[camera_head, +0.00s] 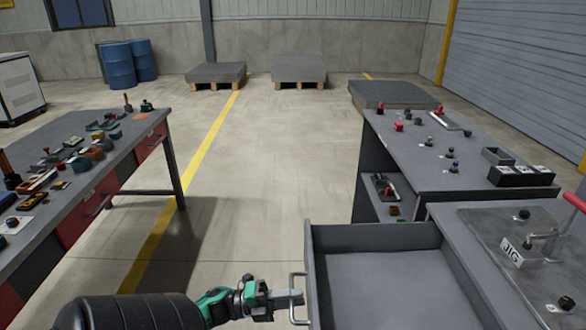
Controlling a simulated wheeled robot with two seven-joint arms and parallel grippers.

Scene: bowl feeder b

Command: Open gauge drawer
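The grey gauge drawer (376,238) is pulled out from the bench at the lower right, and its inside looks empty. Its metal bar handle (293,317) is on the drawer's left side. My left gripper (289,298), green and black with grey fingers, comes in from the bottom left. Its fingertips are at the handle and overlap the bar. Only the upper side of the fingers shows, so I cannot see whether they are closed around the bar. My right gripper is not in view.
A right-hand bench (434,171) carries knobs, small parts and a dark box (522,176). A jig block (512,251) sits on the nearer worktop. A left table (122,148) holds many tools. Pallets and blue barrels (118,66) stand at the back. The floor between the benches is clear.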

